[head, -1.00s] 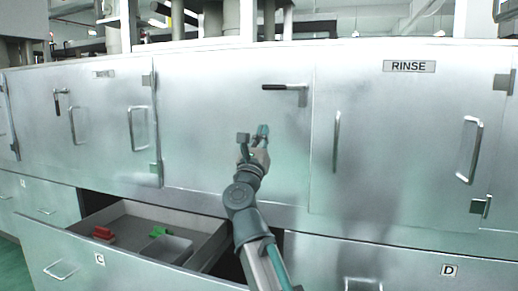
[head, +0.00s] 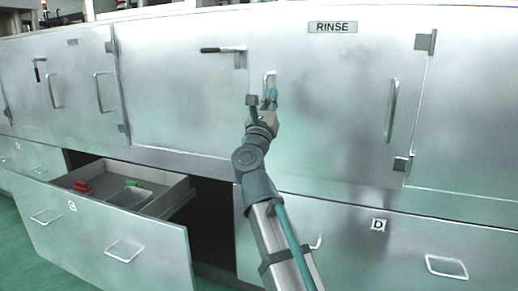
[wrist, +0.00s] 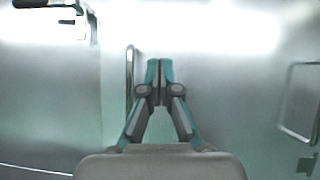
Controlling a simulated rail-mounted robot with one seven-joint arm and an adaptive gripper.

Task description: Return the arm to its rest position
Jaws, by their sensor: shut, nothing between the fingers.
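My arm reaches up from the bottom of the head view, with my gripper (head: 271,96) raised in front of the metal cabinet doors. In the head view it overlaps the left handle of the door marked RINSE (head: 332,27). In the wrist view my gripper (wrist: 159,70) has its teal fingertips together with nothing between them. A vertical door handle (wrist: 130,80) shows just left of the fingers there. I cannot tell the exact gap between the fingers and the door.
Drawer C (head: 105,236) stands open at lower left, holding a red object (head: 82,187), a green object (head: 133,184) and a grey bin (head: 130,199). Drawer D (head: 400,250) is shut at lower right. A black lever handle (head: 222,50) sticks out left of my gripper.

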